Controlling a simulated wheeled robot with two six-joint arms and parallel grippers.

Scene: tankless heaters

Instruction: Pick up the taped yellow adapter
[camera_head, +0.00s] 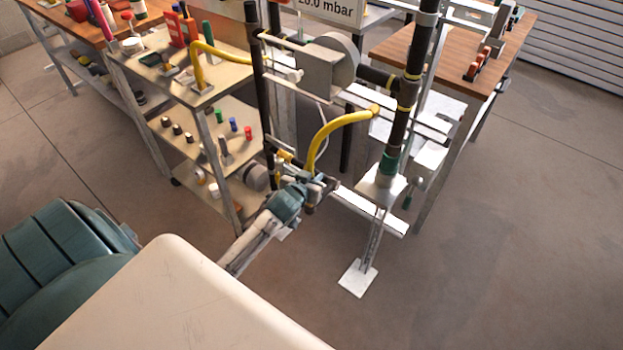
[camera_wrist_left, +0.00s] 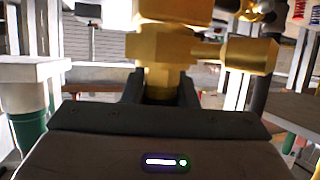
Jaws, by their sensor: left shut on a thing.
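A yellow-gold metal fitting (camera_wrist_left: 165,50), which looks like the yellow adapter, stands upright between the fingers of my left gripper (camera_wrist_left: 160,90) in the left wrist view. It has a wide collar and a side branch to the right. I cannot make out tape on it. In the head view my left gripper (camera_head: 318,190) is at the lower front of the pipe stand, by the lower end of a curved yellow hose (camera_head: 335,130). It is shut on the fitting, which is too small and covered to tell apart there. My right gripper is out of view.
Black pipes (camera_head: 400,125) rise from the metal stand close around my gripper. A shelf cart (camera_head: 185,150) with small parts stands to the left. A wooden-topped bench (camera_head: 440,40) stands at the right. The floor (camera_head: 480,270) at front right is clear.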

